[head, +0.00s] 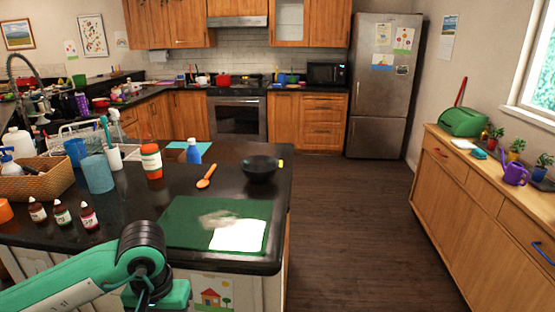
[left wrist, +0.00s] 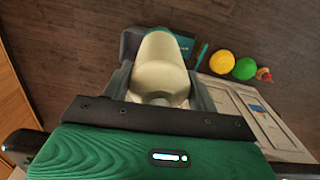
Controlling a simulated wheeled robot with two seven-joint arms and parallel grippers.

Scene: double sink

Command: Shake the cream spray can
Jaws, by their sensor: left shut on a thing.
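In the left wrist view my left gripper (left wrist: 162,92) is shut on a pale cream-coloured cylinder, the cream spray can (left wrist: 163,62). The can sits between the two grey fingers, with its smooth, rounded body pointing away from the palm. Its label and nozzle cannot be made out. The floor shows behind it. In the head view my left arm comes in at the bottom left, in front of the counter, but its gripper and the can are out of sight. My right gripper is in neither view.
The dark counter (head: 120,215) holds a green mat (head: 180,235), black bowl (head: 260,170), orange spoon (head: 206,178), red-and-white bottle (head: 151,160) and small bottles (head: 62,213). Yellow (left wrist: 222,62) and green (left wrist: 245,68) round things lie beyond the gripper. Open floor (head: 350,230) lies right.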

